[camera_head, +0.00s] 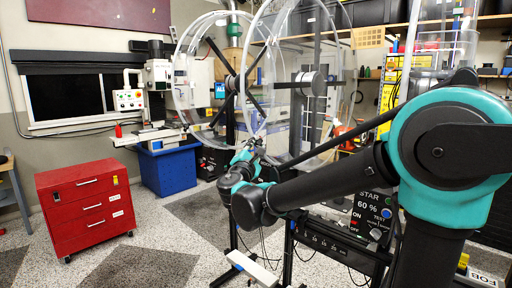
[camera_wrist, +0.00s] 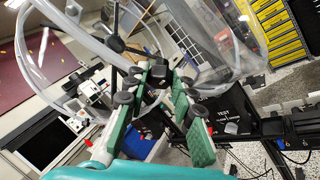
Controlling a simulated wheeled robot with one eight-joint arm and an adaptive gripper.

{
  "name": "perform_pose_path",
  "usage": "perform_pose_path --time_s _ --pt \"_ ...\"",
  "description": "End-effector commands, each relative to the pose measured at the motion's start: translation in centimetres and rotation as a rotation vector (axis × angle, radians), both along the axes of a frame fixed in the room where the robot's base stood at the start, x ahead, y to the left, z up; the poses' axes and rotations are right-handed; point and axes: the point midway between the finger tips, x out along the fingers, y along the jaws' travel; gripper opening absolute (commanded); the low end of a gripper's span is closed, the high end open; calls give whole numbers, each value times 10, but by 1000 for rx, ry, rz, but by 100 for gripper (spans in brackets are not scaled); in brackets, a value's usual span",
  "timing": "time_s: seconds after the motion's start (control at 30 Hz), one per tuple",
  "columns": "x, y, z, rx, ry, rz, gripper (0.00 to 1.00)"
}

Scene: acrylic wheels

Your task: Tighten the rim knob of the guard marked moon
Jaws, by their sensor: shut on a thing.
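Two clear round acrylic guards with dark hubs and spokes stand side by side, a left one (camera_head: 181,86) and a right one (camera_head: 338,112). I cannot make out a moon mark on either. My gripper (camera_head: 250,146) is at the low rim area where the guards overlap in the head view. In the wrist view, the fingers of my gripper (camera_wrist: 161,82) converge on a small dark rim knob (camera_wrist: 159,71) and are shut on it. The fingertips and the dark parts around them partly hide the knob. Which guard it belongs to is unclear.
A black control box marked STAR 60 % (camera_head: 368,212) stands low beside my arm. A red drawer cabinet (camera_head: 88,208) and a blue bin (camera_head: 167,170) are on the left. The speckled floor between the cabinet and the stand is clear.

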Motion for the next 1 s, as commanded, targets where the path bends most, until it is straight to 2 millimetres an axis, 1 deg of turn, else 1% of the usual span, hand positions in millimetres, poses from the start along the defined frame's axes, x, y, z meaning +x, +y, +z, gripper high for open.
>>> perform_pose_path --time_s 0.2,0.47,1.0 --pt "0 -2 -2 106 -83 75 0" --pt "0 -2 -3 186 -143 133 0" --pt "0 -2 -3 215 -165 155 0"
